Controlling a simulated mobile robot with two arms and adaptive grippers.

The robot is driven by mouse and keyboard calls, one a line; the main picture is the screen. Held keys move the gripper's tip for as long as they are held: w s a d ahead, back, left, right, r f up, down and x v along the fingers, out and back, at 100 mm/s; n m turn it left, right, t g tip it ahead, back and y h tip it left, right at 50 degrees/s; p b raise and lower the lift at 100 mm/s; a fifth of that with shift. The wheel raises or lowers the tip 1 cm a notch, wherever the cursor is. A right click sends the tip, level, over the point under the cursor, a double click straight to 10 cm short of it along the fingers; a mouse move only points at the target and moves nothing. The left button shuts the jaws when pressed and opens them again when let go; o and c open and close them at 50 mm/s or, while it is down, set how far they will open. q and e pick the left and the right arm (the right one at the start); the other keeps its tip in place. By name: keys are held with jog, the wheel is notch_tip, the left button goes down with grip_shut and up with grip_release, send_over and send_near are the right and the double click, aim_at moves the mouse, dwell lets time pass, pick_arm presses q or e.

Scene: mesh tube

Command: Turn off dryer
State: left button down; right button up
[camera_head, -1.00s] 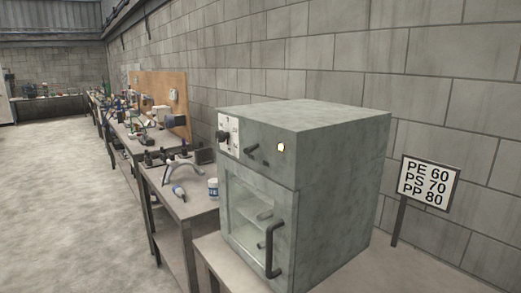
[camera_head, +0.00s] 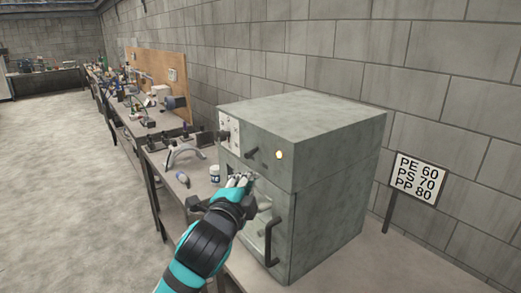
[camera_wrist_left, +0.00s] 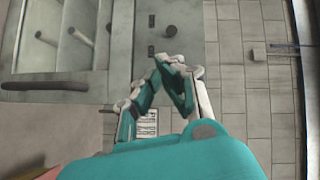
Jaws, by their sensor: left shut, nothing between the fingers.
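The dryer (camera_head: 330,170) is a grey-green box on a bench, with a glass door (camera_head: 262,222) and a dark vertical handle (camera_head: 270,242). Its upper panel has a white dial plate with a dark knob (camera_head: 224,136), a dark lever switch (camera_head: 252,153) and a round lamp (camera_head: 279,155) glowing yellow. My left gripper (camera_head: 241,182) is shut and empty, in front of the dryer below the lever. In the left wrist view, its fingertips (camera_wrist_left: 170,62) meet in front of the dryer front (camera_wrist_left: 120,40); dark controls (camera_wrist_left: 151,50) show just beyond them. My right gripper is not in view.
A sign (camera_head: 417,180) reading PE 60, PS 70, PP 80 stands right of the dryer. Workbenches with tools and a white jar (camera_head: 214,173) run along the wall to the left. The floor (camera_head: 70,180) on the left is open.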

pick_arm(q)
jog(key=shift+s+d+r, duration=0.1)
jog(key=shift+s+r, duration=0.1)
jog(key=shift+r, duration=0.3)
jog(key=shift+s+r, duration=0.15)
jog(key=shift+r, duration=0.35)
jog(key=p, duration=0.3)
send_near(265, 152)
jog(key=x, duration=0.5)
jog(key=shift+w, duration=0.2)
jog(key=shift+w+f, duration=0.15)
jog(key=shift+w, duration=0.05)
